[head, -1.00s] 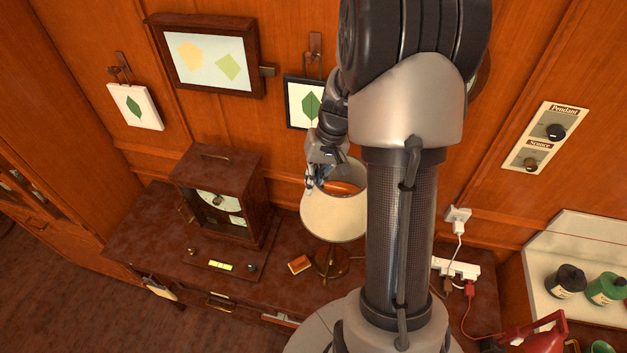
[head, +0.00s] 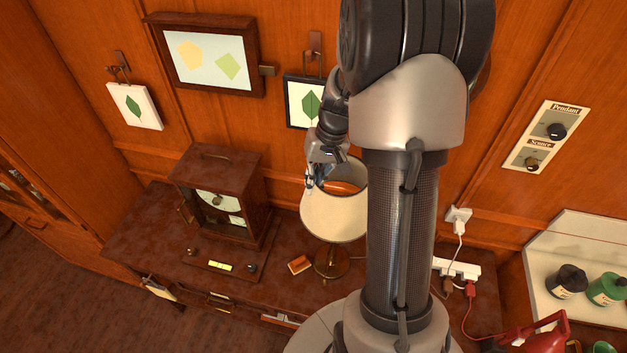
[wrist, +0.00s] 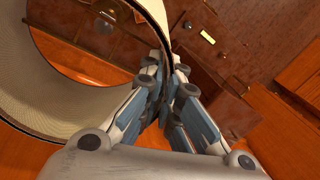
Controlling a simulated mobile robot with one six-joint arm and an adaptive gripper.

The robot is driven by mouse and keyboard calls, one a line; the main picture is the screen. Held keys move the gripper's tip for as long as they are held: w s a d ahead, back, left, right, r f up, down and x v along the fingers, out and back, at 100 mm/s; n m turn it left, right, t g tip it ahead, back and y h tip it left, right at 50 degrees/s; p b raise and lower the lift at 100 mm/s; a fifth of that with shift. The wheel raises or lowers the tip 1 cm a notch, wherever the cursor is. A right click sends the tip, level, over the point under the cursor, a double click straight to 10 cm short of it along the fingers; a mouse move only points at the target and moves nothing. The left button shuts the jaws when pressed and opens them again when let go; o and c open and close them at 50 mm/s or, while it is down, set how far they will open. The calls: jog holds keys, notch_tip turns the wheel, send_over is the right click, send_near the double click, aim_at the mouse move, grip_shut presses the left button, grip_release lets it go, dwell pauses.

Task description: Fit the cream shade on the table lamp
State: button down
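The cream shade (head: 333,219) is directly above the brass-coloured lamp base (head: 331,263), wide end down and roughly upright. Its wall hides the lamp's top, so I cannot tell whether it is seated or held just above. My gripper (head: 312,184) is at the shade's upper left rim. In the wrist view, my gripper's fingers (wrist: 168,82) are closed together with the rim of the shade (wrist: 157,22) between them. The shade's open interior lies left of the fingers there.
A wooden-cased instrument (head: 216,200) stands left on the desk (head: 140,235). A small orange box (head: 300,264) lies close to the lamp base. A white power strip (head: 456,267) is to the right. Framed pictures hang on the wall behind; a leaf picture (head: 305,103) is near my arm.

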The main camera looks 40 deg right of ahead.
jog(key=s+d+b+x, duration=0.1)
jog(key=d+b+x, duration=0.1)
jog(key=b+x, duration=1)
jog(key=shift+d+x, duration=0.2)
jog(key=shift+x, duration=0.95)
dwell(3.5)
jog(key=c, duration=2.3)
grip_release()
jog(key=shift+s+d+f, duration=0.1)
jog(key=shift+s+d, duration=0.05)
jog(key=shift+s, duration=0.1)
jog(key=o, duration=0.6)
jog(key=v, duration=1.2)
